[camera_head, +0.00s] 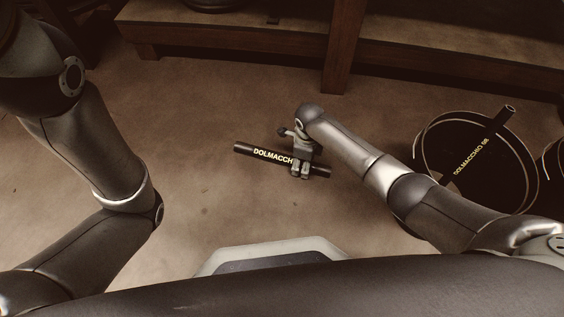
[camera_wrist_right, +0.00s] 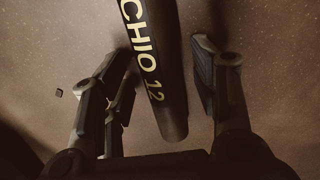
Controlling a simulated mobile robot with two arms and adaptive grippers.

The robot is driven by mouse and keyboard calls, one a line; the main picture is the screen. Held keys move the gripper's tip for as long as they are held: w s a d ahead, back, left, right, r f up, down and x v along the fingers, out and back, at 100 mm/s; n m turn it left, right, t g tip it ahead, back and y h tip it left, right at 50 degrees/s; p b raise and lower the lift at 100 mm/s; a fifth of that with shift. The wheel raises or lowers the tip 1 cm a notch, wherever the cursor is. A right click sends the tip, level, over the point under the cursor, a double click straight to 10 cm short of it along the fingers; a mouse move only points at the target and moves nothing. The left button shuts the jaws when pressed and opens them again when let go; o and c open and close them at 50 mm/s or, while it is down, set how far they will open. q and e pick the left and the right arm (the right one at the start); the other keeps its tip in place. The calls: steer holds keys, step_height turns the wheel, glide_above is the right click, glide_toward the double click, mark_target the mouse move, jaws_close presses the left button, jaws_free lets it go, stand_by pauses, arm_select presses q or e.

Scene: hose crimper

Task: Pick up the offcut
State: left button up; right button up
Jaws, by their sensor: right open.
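The offcut (camera_head: 268,155) is a short black hose piece with yellow "DOLMACCHIO" lettering. It lies on the brown floor in the middle of the head view. My right gripper (camera_head: 300,172) is over its right part. In the right wrist view the offcut (camera_wrist_right: 160,70) runs between the spread fingers of my right gripper (camera_wrist_right: 163,90), with a gap visible on the right side. The gripper is open and holds nothing. My left arm is at the left of the head view, but its gripper is outside the frame.
A round bin (camera_head: 416,150) at the right holds another black hose piece (camera_head: 485,140) with yellow lettering. A wooden bench (camera_head: 230,42) with a post (camera_head: 343,50) stands along the back. The floor (camera_head: 200,120) around the offcut is clear.

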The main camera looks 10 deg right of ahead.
steer(key=shift+f, duration=0.15)
steer(key=c, duration=1.2)
steer(key=shift+w, duration=0.1)
jaws_close()
